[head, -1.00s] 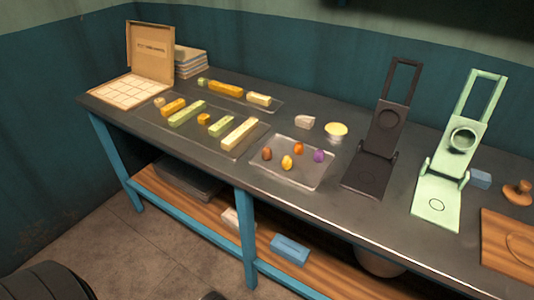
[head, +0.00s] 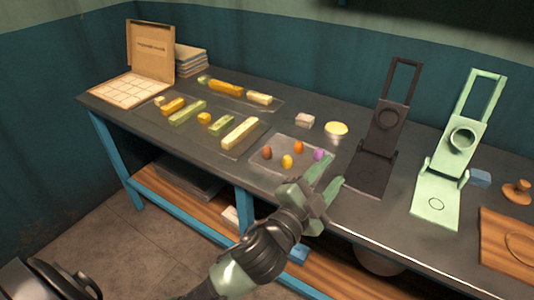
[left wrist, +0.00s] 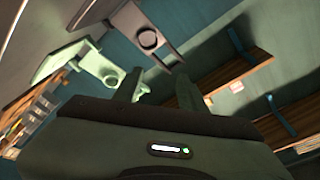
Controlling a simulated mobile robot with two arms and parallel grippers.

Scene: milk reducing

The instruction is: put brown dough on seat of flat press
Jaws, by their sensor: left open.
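The brown dough (head: 267,153) is a small ball on a clear tray (head: 258,171), beside orange, yellow and purple balls. Two hinged presses stand open to the right: a dark one (head: 368,175) and a pale green one (head: 435,202) with a ring marked on its base plate. Which one is the flat press I cannot tell for sure; both base plates look bare. My left gripper (head: 334,172) is open and empty, in front of the tray's right side and the dark press, to the right of the brown dough. Its fingers (left wrist: 160,92) show in the left wrist view with nothing between them.
Bars of coloured dough lie on trays to the left. An open cardboard box (head: 150,55) stands at the far left. A small block (head: 305,120) and a round yellow-topped tin (head: 336,130) sit behind the ball tray. A wooden board (head: 507,240) is at the right.

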